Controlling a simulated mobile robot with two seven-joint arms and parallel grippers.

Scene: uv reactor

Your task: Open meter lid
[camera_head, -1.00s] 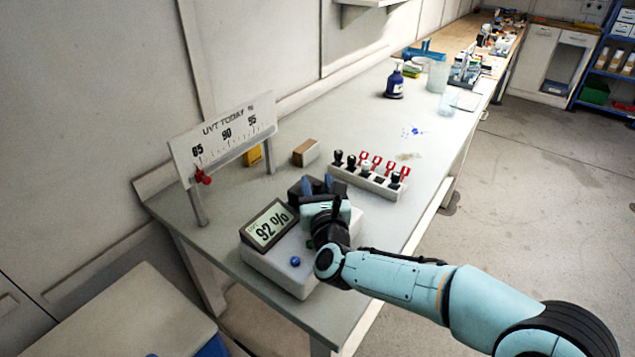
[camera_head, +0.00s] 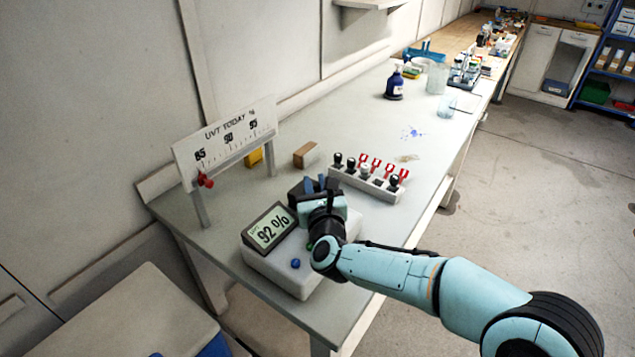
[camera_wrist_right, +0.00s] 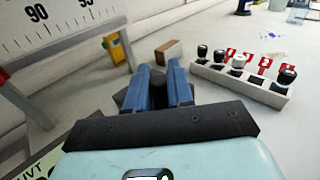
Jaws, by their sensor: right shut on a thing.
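The meter (camera_head: 285,272) is a pale box near the front end of the bench, with a tilted display (camera_head: 270,229) reading 92 % and a blue knob (camera_head: 295,263). Its dark lid (camera_head: 299,190) shows at the back of the box, mostly hidden behind my right gripper (camera_head: 320,184). In the right wrist view, the gripper's blue fingers (camera_wrist_right: 165,88) are close together over a dark part, the lid (camera_wrist_right: 122,98). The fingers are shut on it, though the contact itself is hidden. My left gripper is not in view.
A wooden block (camera_head: 305,154) and a UVT scale board (camera_head: 225,140) with a red pointer are at the left. A blue bottle (camera_head: 394,83) stands farther back.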

